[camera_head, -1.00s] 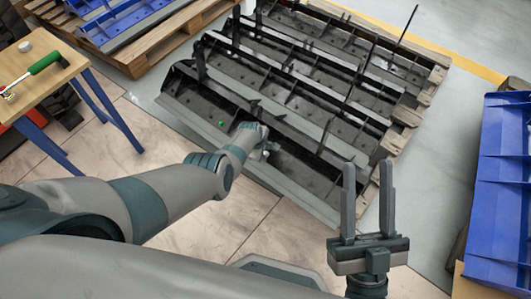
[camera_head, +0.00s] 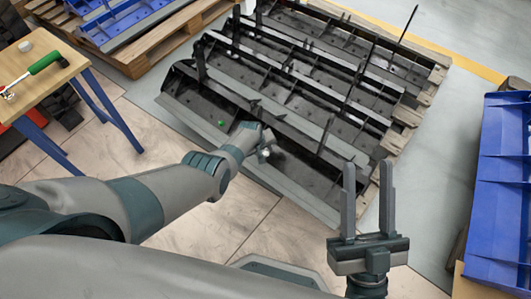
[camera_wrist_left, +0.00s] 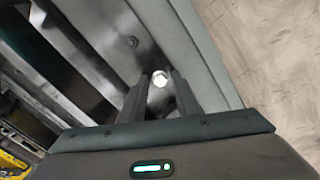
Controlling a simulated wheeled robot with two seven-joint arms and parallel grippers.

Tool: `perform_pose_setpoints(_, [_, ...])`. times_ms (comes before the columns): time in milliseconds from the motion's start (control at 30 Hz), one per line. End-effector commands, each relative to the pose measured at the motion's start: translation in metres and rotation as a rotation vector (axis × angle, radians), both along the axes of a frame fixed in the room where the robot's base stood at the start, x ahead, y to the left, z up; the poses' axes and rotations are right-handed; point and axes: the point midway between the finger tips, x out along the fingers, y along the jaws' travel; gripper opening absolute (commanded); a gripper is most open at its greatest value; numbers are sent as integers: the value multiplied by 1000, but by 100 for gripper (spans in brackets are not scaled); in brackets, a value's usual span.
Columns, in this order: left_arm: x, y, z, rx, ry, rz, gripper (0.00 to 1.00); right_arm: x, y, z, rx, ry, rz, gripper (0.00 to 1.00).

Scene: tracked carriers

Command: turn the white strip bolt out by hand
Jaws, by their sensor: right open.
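The white strip bolt (camera_wrist_left: 160,79) shows as a small bright round head in the left wrist view, on the dark metal beside a grey strip. My left gripper (camera_head: 264,152) reaches down to the near edge of the black carrier (camera_head: 300,168). In the left wrist view its two fingertips stand on either side of the bolt head, with little gap. I cannot tell whether they touch it. My right gripper (camera_head: 368,195) is open and empty, fingers up, apart from the carrier.
A green bolt or mark (camera_head: 221,123) sits on the carrier, left of my left gripper. The carriers rest on a wooden pallet (camera_head: 424,95). A table (camera_head: 50,90) at left holds a green-handled tool (camera_head: 44,64). A blue carrier (camera_head: 505,190) stands at right.

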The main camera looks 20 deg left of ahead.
Motion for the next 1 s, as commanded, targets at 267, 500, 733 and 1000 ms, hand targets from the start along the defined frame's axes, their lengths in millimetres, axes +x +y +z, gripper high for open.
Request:
perform_pose_setpoints(267, [0, 0, 0, 4, -1, -11, 30, 0, 0, 0, 0, 0, 0, 41])
perform_pose_setpoints(500, [-1, 0, 1, 4, -1, -10, 30, 0, 0, 1, 0, 0, 0, 41])
perform_pose_setpoints(733, [-1, 0, 1, 4, -1, -9, 0, 0, 0, 1, 0, 0, 0, 41])
perform_pose_setpoints(1000, [-1, 0, 1, -17, 8, 53, 0, 0, 0, 2, 0, 0, 0, 41])
